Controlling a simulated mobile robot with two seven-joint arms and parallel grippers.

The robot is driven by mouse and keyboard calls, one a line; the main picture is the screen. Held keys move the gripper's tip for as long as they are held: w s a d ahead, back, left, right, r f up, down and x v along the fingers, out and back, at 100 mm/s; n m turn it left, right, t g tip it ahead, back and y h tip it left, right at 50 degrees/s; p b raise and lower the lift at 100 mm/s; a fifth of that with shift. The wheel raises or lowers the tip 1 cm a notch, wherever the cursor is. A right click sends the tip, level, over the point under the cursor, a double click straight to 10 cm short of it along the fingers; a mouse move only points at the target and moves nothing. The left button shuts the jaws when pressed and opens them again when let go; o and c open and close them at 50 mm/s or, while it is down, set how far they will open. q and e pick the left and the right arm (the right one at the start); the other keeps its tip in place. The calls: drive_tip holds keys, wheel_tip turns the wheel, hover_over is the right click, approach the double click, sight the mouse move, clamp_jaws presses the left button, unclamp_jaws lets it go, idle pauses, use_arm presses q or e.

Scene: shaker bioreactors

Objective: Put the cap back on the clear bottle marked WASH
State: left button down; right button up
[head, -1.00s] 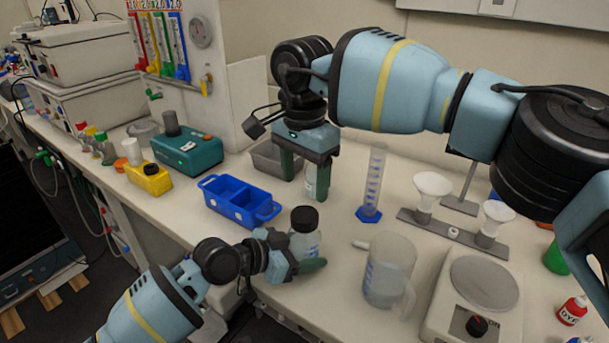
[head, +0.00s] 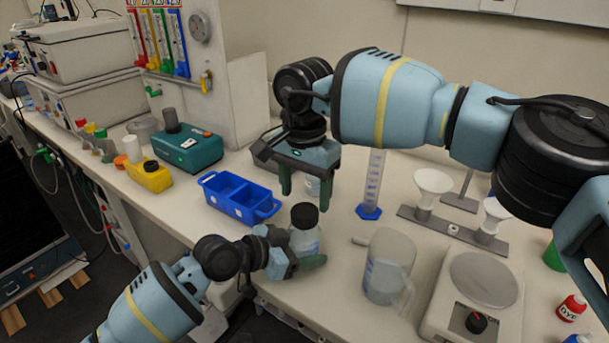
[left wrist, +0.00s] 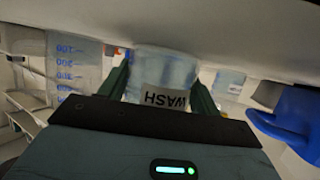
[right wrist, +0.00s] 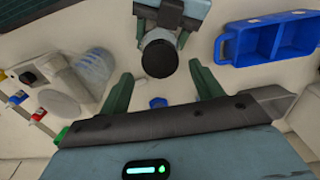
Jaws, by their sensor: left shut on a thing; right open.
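The clear WASH bottle (head: 306,241) is upright at the table's front edge. My left gripper (head: 300,256) is shut on its sides. Its label (left wrist: 165,98) reads WASH, upside down in the left wrist view. A black cap (head: 304,213) sits on top of the bottle; I cannot tell whether it is tight. In the right wrist view the cap (right wrist: 159,56) shows from above as a dark disc. My right gripper (head: 306,198) is open and empty, above and behind the cap in the head view, its fingers pointing down and apart from it.
A blue divided tray (head: 262,212) lies left of the bottle. A clear beaker (head: 388,268) stands to the right, with a graduated cylinder (head: 373,182) behind. Another bottle (head: 313,187) stands partly hidden behind my right gripper.

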sight(305, 210)
drive_tip(key=shift+f, duration=2.2)
drive_tip(key=shift+c, duration=0.5)
